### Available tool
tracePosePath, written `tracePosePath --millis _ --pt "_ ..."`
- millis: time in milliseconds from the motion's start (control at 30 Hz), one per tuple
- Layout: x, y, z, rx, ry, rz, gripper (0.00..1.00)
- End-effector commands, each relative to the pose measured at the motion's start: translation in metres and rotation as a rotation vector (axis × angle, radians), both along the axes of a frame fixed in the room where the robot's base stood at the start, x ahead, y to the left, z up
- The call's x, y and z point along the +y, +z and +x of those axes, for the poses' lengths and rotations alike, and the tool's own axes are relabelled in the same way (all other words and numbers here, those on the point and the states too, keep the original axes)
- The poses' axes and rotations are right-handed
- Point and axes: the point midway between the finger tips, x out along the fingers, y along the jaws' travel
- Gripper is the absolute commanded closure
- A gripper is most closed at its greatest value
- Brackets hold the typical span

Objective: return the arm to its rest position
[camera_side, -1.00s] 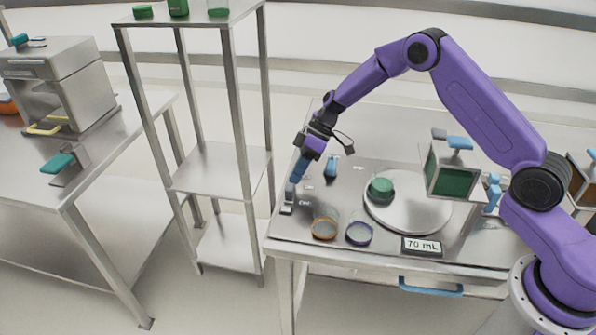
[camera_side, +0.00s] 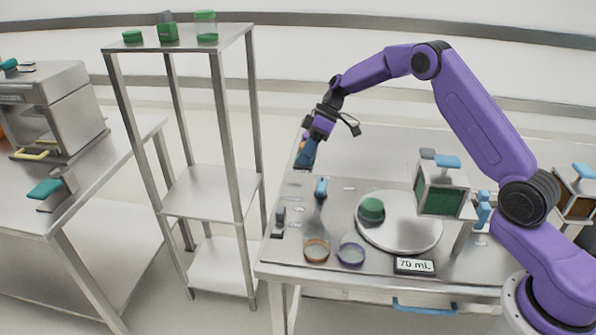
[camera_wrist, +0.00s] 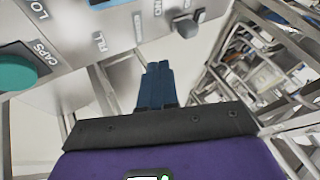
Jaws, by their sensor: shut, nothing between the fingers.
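My gripper (camera_side: 306,155) is at the end of the purple arm, above the back left part of the steel work table (camera_side: 281,262) in the side view. Its blue fingers point down and are together, with nothing between them. In the wrist view the fingers (camera_wrist: 158,85) are side by side, in front of a panel edge with printed labels. The gripper appears apart from the things on the table.
On the table are a round plate (camera_side: 420,240) with a green lid (camera_side: 372,208), two rings (camera_side: 316,250), a green-fronted bin (camera_side: 436,197), a blue-handled tool (camera_side: 321,187) and a "70 mL" display (camera_side: 414,266). A tall shelf (camera_side: 212,192) stands left.

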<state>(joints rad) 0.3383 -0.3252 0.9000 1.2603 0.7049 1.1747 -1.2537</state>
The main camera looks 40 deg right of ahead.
Motion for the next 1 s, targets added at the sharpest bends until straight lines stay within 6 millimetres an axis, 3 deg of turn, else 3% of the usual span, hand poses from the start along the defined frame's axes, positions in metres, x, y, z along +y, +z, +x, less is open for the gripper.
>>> tracePosePath --millis 467,633,767,1000 --pt "-0.008 0.009 0.001 -0.001 0.0 -0.001 1.0" --pt "0.002 0.014 -0.008 0.011 0.01 -0.018 1.0" --pt "0.025 0.028 -0.036 0.043 0.037 -0.071 1.0" --pt "0.065 0.058 -0.12 0.095 0.087 -0.223 1.0"
